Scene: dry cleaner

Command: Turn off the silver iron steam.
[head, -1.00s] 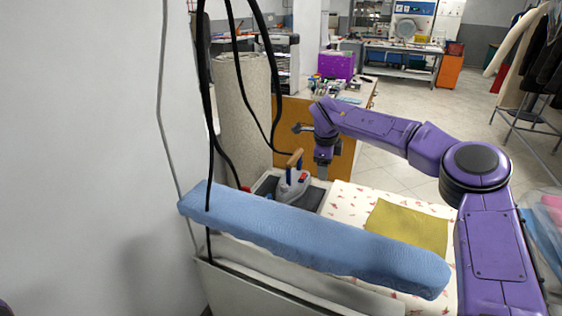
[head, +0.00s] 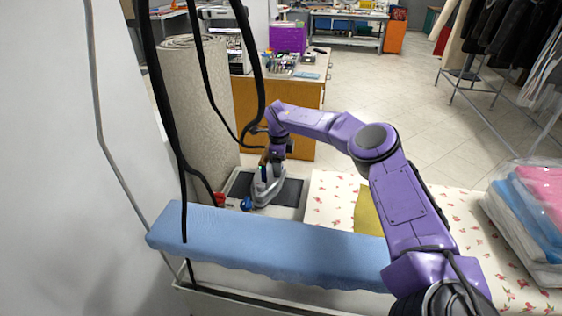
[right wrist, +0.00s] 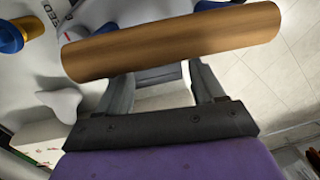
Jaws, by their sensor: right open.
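The silver iron (head: 267,190) sits on the dark rest at the far end of the ironing board, partly behind my right gripper (head: 279,148). In the right wrist view its wooden handle (right wrist: 175,42) runs across the top, in front of the fingertips, which it hides. My right gripper (right wrist: 162,88) is open, with its fingers apart and nothing seen held between them. A blue knob with a gold base (right wrist: 10,36) shows at the upper left of that view, beside pale iron parts. My left gripper is not in view.
A blue padded arm (head: 270,245) lies across the near side. Black cables (head: 166,110) hang at the left, beside a rolled carpet (head: 198,110). A flowered board cover (head: 330,200) and bagged folded clothes (head: 530,215) are at the right. A wooden counter (head: 305,100) stands behind.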

